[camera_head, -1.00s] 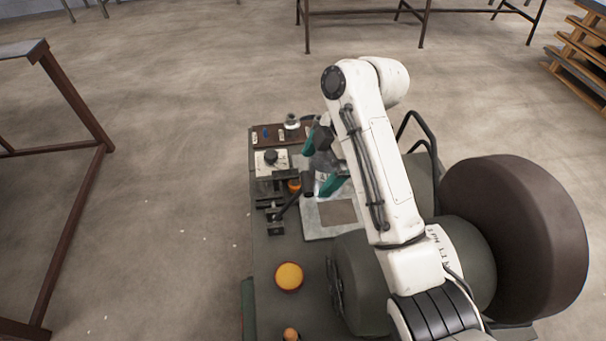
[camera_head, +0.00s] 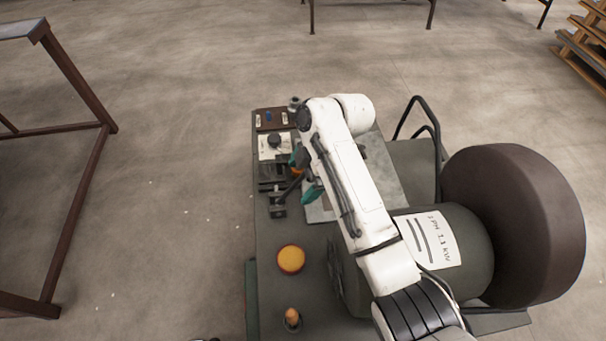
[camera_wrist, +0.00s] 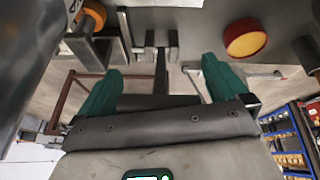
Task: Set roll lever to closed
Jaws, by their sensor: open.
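A dark lever (camera_head: 290,189), which looks like the roll lever, slants up from a black bracket (camera_head: 277,210) on the machine's top. In the wrist view a dark bar (camera_wrist: 160,72), likely this lever, runs from a slotted grey block (camera_wrist: 155,42) into the space between my fingers. My gripper (camera_head: 304,174) is open, with teal fingers on either side of the lever's upper end. It also shows in the wrist view (camera_wrist: 163,82), fingers wide apart. I cannot tell whether a finger touches the lever. My arm hides part of the machine top.
A yellow-topped button (camera_head: 291,259) and a small orange knob (camera_head: 292,316) stand nearer on the machine. A white dial plate (camera_head: 268,153) and a switch panel (camera_head: 271,119) lie behind the lever. A large motor (camera_head: 465,240) fills the right. Floor at left is clear up to a brown frame (camera_head: 75,75).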

